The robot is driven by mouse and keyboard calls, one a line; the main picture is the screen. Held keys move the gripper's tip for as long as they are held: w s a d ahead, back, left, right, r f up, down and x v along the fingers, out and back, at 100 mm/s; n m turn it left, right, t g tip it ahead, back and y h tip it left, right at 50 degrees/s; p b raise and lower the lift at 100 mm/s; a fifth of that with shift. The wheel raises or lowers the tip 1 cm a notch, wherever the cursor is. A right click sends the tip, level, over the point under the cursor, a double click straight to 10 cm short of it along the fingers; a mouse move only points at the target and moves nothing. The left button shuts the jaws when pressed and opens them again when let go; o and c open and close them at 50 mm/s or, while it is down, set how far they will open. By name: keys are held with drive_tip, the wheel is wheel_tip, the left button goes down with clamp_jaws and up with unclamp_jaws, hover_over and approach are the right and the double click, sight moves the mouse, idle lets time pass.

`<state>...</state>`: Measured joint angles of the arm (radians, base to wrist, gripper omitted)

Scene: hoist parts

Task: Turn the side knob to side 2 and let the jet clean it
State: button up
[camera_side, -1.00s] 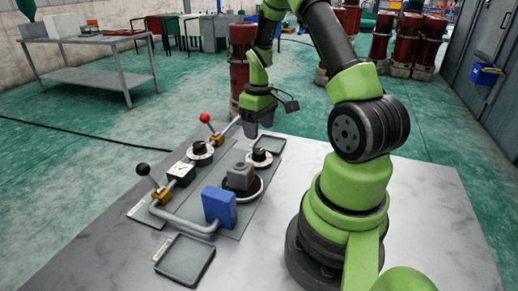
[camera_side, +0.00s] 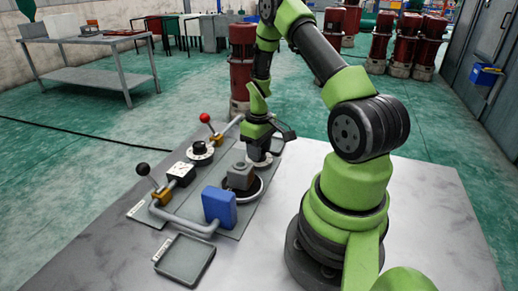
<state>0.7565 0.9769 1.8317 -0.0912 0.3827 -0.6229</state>
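My gripper (camera_side: 259,151) is lowered over the right-hand round knob on the grey panel (camera_side: 228,224). It hides most of that knob; only part of its pale base (camera_side: 261,161) shows below the fingers. I cannot tell whether the fingers are closed on the knob. A second black knob on a white dial (camera_side: 200,150) stands to the left, clear of my gripper. A grey block-shaped part (camera_side: 239,176) sits on a round dark plate with a pale rim (camera_side: 256,192), just in front of my gripper. No jet or spray is visible. The dial marks are too small to read.
A blue block (camera_side: 219,206) stands in front of the part, beside a grey pipe (camera_side: 185,221). Levers with a red ball (camera_side: 205,118) and a black ball (camera_side: 143,169) rise at the left. An empty tray (camera_side: 185,260) lies in front. The table's right side is clear.

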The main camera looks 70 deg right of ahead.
drive_tip(key=shift+m, duration=0.3)
drive_tip(key=m, duration=0.4)
drive_tip(key=shift+m, duration=2.1)
drive_tip(key=o, duration=0.9)
wheel_tip(320, 180, up, 10)
